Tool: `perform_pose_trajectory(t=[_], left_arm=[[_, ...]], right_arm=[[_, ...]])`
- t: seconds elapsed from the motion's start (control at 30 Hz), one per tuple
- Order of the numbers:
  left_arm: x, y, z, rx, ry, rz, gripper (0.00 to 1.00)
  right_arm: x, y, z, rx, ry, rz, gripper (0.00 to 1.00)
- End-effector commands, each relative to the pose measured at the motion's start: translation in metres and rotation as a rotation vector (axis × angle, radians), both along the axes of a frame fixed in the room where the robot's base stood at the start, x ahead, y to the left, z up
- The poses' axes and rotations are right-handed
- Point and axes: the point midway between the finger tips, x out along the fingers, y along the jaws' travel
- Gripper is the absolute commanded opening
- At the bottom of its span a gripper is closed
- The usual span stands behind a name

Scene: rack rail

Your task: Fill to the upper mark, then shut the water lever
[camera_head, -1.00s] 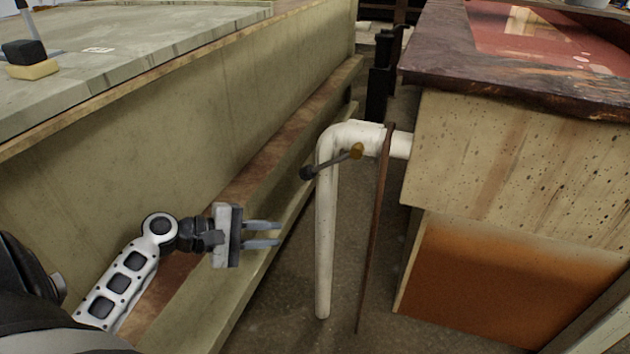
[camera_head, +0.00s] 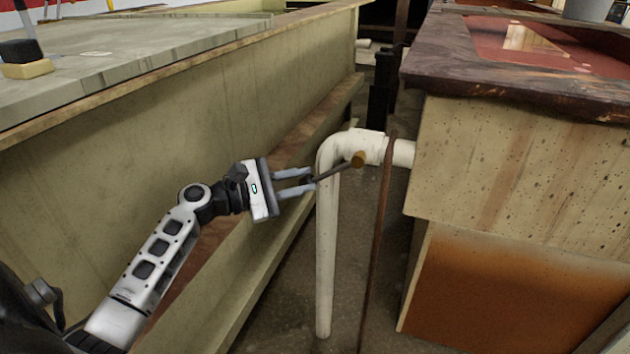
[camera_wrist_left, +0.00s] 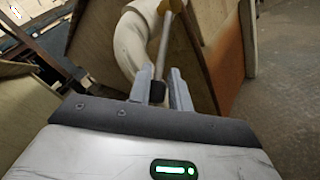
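The water lever (camera_head: 335,171) is a thin rod with a brass-coloured pivot and a dark knob, set on a white elbow pipe (camera_head: 326,240). It also shows in the left wrist view (camera_wrist_left: 164,50). My left gripper (camera_head: 311,180) is at the knob end, with its two fingers apart on either side. In the left wrist view the dark knob (camera_wrist_left: 157,92) lies between the fingers, with a gap visible towards the right finger. The pipe runs into the side of a wooden trough (camera_head: 500,82) with a red inside. I see no fill marks. My right gripper is out of view.
A thin brown upright rod (camera_head: 379,240) stands just right of the pipe. A long bench (camera_head: 180,150) with a lower ledge runs along the left. A yellow-and-black block (camera_head: 27,68) lies on the bench top. A grey bucket (camera_head: 588,9) stands at the back right.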

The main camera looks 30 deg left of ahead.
Motion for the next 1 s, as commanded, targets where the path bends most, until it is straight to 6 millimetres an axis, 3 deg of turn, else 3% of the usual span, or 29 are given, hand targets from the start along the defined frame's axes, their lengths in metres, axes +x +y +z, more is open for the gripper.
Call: perform_pose_trajectory(t=[0.2, 0.57, 0.6, 0.67, 1.0], left_arm=[[0.022, -0.016, 0.0, -0.001, 0.0, -0.001, 0.2], [0.027, -0.019, 0.0, 0.0, 0.0, 0.0, 0.2], [0.027, -0.019, 0.0, 0.0, 0.0, 0.0, 0.17], [0.027, -0.019, 0.0, 0.0, 0.0, 0.0, 0.0], [0.027, -0.02, -0.004, -0.025, -0.005, 0.0, 0.0]], right_arm=[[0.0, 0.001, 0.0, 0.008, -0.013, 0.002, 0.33], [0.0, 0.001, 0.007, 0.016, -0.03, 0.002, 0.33], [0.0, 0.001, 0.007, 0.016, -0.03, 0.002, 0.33], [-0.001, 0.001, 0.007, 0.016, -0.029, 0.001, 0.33], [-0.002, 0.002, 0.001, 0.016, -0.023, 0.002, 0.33]])
